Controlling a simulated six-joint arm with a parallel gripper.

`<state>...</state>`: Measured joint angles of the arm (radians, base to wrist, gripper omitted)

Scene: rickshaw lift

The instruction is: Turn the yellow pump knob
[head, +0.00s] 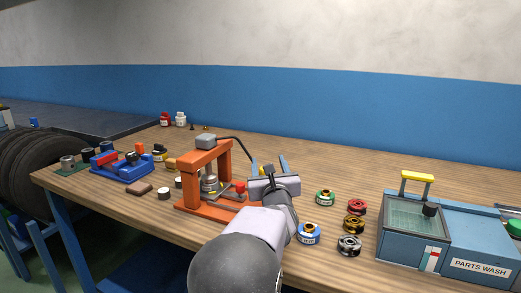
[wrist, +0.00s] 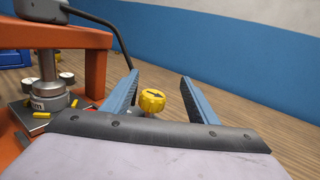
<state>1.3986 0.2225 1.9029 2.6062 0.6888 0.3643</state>
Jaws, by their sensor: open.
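The yellow pump knob (wrist: 152,101) shows in the wrist view between the two blue fingers of my gripper (wrist: 158,95), with a dark arrow mark on its face. The fingers stand apart, with a gap on either side of the knob, more on the right. I cannot tell how far the knob lies beyond the fingertips. In the head view my gripper (head: 270,162) is just right of the orange press frame (head: 228,165), and a bit of yellow shows beside a finger. The knob is mostly hidden there by my gripper.
The press cylinder (wrist: 47,75) and a dark hose (wrist: 98,20) are left of my gripper. A blue parts washer (head: 470,240) stands at the far right. The wooden bench (head: 330,165) behind is clear.

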